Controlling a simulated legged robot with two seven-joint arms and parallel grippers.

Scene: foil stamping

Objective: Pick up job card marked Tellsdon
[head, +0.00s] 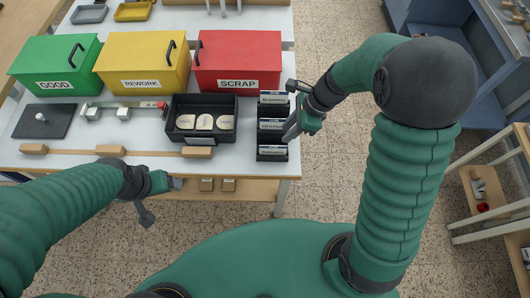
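My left gripper (160,199) is open and empty in front of the table's front edge.
Green GOOD (56,62), yellow REWORK (143,62) and red SCRAP (239,61) boxes stand behind. A black tray (202,138) with three cream pieces sits left of the rack. A wooden strip with blocks (111,150) lies along the front edge.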

